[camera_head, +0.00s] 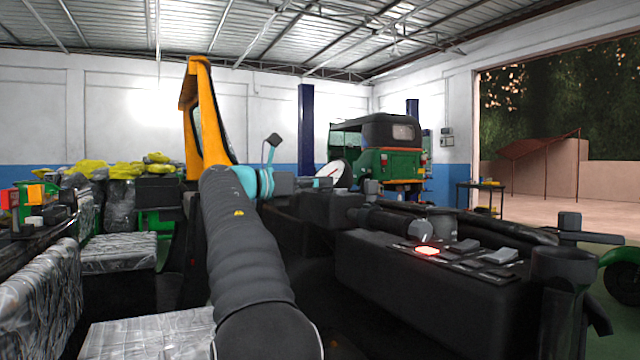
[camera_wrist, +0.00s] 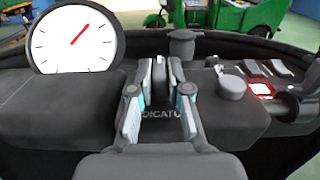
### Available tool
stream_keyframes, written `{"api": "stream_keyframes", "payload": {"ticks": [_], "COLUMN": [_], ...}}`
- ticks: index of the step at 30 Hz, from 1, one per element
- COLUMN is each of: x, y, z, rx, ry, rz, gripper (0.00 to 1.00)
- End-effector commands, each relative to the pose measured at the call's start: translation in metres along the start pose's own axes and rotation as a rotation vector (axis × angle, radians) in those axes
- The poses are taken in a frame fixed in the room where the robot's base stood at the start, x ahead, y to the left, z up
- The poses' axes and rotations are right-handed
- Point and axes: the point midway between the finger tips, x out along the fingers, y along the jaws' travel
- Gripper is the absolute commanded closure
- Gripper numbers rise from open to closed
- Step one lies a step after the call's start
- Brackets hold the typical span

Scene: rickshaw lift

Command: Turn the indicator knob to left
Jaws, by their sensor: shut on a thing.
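The indicator knob (camera_wrist: 160,90) is a dark grey upright grip on the black dashboard, in the middle of the wrist view. The knob's bar looks roughly in line with the view, with no clear tilt to either side. In the head view my gripper (camera_head: 322,183) is at the dashboard beside the white dial, and the knob cannot be made out there.
A white round gauge with a red needle (camera_wrist: 75,40) stands left of the knob. To the right are a round grey knob (camera_wrist: 231,87), a lit red switch (camera_wrist: 261,88) and several grey switches. A green rickshaw (camera_head: 390,160) stands behind. Plastic-covered seats (camera_head: 120,252) are at left.

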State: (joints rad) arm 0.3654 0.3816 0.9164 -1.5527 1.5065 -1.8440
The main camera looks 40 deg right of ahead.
Motion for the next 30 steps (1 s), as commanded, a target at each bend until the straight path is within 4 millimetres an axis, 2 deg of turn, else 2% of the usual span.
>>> {"api": "stream_keyframes", "payload": {"ticks": [8, 21, 30], "x": [-0.0005, 0.0007, 0.0014], "y": [-0.0039, -0.0082, -0.0084], "z": [0.0, 0.0002, -0.0003], "rx": [0.0, 0.001, 0.0], "ry": [0.0, 0.002, 0.002], "rz": [0.108, 0.428, 0.573], "gripper": [1.0, 1.0, 1.0]}}
